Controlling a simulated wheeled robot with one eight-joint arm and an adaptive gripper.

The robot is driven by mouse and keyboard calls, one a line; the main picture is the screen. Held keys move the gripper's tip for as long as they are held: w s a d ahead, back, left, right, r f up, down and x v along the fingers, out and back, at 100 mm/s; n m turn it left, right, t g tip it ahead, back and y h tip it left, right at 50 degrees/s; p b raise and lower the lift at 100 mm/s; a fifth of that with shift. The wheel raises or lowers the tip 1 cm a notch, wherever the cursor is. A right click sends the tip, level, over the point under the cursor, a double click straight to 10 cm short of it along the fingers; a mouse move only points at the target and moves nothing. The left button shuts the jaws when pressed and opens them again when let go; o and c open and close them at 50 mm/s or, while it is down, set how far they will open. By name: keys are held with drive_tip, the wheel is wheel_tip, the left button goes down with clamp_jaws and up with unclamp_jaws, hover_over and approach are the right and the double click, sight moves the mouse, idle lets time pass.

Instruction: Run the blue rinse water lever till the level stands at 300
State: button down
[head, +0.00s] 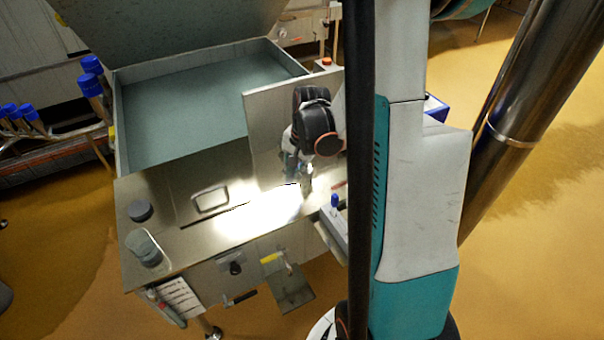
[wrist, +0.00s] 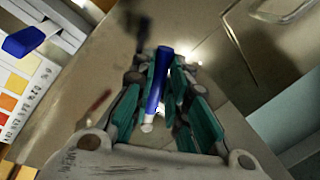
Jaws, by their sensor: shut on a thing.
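My gripper (head: 302,182) reaches down over the right part of the steel worktop, below the dark arm joint. In the wrist view, its teal-padded fingers (wrist: 162,80) are shut on a slim blue lever (wrist: 156,86) with a pale end. The lever stands between the pads and points along the fingers. In the head view the gripper and glare hide the lever. I cannot make out a level scale or a 300 mark in either view. A clear glass vessel (head: 145,249) stands at the worktop's front left; its fill level is too small to tell.
A grey open vat (head: 190,115) with a raised lid lies behind the worktop (head: 165,245). A dark round puck (head: 140,210) and a wire handle (head: 210,199) are to the left. A blue-topped item (head: 335,201) and a colour chart (wrist: 22,90) sit close beside the gripper.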

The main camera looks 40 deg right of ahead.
drive_tip(key=shift+w+a+m+h+b, duration=0.15)
drive_tip(key=shift+w+m+h, duration=0.2)
drive_tip(key=shift+w+m, duration=1.15)
drive_tip(key=shift+w+a+m+h+b, duration=0.15)
drive_tip(key=shift+w+m+h, duration=0.2)
drive_tip(key=shift+w+m, duration=1.1)
drive_tip(key=shift+s+m, duration=0.45)
drive_tip(key=shift+m, duration=0.1)
drive_tip(key=c, duration=1.6)
unclamp_jaws()
drive_tip(key=shift+o, duration=0.2)
wheel_tip(320, 180, up, 12)
drive_tip(key=s, duration=0.2)
drive_tip(key=shift+s+a, duration=0.15)
drive_tip(key=shift+a, duration=0.1)
drive_tip(key=shift+f, duration=0.1)
